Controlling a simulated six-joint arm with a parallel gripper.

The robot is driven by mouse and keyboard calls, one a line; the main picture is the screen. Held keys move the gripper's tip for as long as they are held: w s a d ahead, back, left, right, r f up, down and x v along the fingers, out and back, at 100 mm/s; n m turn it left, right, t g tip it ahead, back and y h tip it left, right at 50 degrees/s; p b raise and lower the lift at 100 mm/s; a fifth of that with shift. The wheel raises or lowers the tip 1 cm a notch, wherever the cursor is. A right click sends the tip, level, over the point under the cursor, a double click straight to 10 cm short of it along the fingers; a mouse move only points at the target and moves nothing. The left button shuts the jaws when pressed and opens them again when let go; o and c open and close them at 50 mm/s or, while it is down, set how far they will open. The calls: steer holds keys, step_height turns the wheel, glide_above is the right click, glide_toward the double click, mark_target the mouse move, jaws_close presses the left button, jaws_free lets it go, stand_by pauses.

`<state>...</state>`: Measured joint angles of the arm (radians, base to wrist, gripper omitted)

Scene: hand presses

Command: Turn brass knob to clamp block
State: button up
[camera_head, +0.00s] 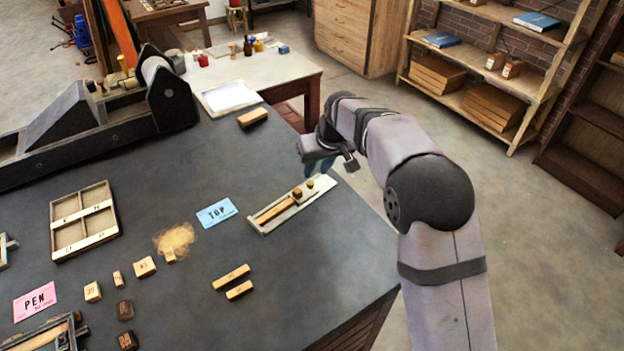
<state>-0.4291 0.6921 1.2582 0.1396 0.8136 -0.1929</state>
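A narrow pale tray (258,224) lies at a slant near the right edge of the dark table. A long wooden block (274,211) lies in its left part. Small brass-coloured pieces sit toward its right end; one of them (298,192) looks like the knob, but the picture is too small to be sure. My gripper (335,160) is above the table's right edge, up and to the right of the tray, and apart from it. Its fingertips are small and partly hidden, so I cannot tell whether it is open or shut. I see nothing held in it.
A wooden block (252,117) sits near the back edge. A black press (168,95) stands at the left.

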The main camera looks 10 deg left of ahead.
mark_target(311, 183)
steer(key=shift+n, duration=0.6)
steer(key=shift+f, duration=0.1)
steer(key=shift+p+x, duration=1.4)
steer(key=shift+x, duration=2.2)
jaws_close()
